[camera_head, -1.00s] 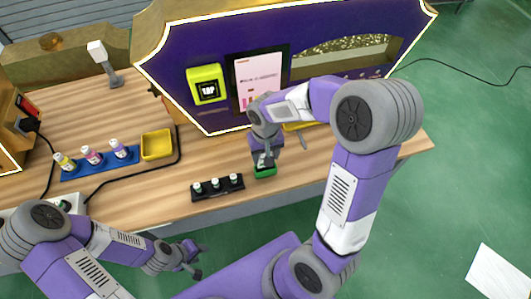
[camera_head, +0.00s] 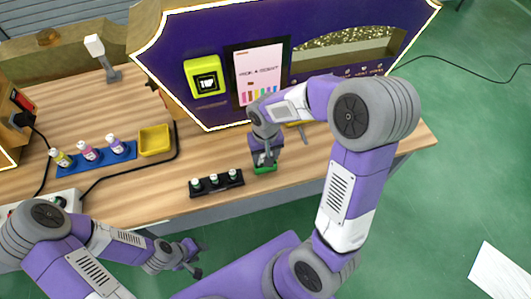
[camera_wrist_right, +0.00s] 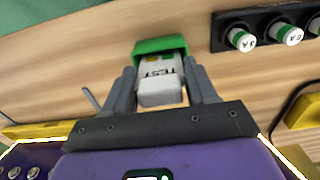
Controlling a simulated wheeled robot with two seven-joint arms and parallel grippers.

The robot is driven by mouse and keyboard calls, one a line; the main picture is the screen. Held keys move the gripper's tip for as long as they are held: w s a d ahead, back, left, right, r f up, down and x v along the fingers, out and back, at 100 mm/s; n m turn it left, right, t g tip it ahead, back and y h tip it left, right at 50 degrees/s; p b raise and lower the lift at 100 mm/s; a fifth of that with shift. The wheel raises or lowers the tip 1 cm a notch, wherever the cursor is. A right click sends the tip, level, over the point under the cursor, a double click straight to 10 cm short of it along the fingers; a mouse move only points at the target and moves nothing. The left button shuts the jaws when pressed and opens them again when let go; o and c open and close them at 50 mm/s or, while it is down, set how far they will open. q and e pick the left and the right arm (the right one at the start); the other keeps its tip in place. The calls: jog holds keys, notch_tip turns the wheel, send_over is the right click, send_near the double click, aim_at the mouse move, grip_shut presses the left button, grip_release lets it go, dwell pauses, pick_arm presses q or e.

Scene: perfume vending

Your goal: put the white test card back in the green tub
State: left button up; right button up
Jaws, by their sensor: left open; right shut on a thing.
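The white test card (camera_wrist_right: 160,88), marked TEST, is between the fingers of my right gripper (camera_wrist_right: 160,68) in the right wrist view. The right gripper is shut on it. The card's far end overlaps the green tub (camera_wrist_right: 160,46); how deep it sits inside I cannot tell. In the head view the tub (camera_head: 265,169) is on the wooden counter, right under my right gripper (camera_head: 265,158), which mostly hides the card. My left gripper (camera_head: 196,258) is open and empty, in front of the counter and away from the tub.
A black rack (camera_head: 216,183) with several white-and-green vials stands just left of the tub. Further left are a yellow tray (camera_head: 154,140) and a blue rack (camera_head: 98,158) of coloured bottles. The purple machine (camera_head: 215,50) with a yellow reader (camera_head: 205,77) and a screen (camera_head: 259,72) stands behind.

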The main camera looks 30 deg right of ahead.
jog(key=shift+f+b, duration=0.3)
jog(key=shift+f, duration=0.2)
jog(key=o, duration=1.4)
jog(key=shift+r, duration=0.15)
jog(key=shift+r+p, duration=0.8)
jog(key=shift+r, duration=0.15)
jog(key=shift+r+p, duration=3.55)
jog(key=shift+r, duration=0.45)
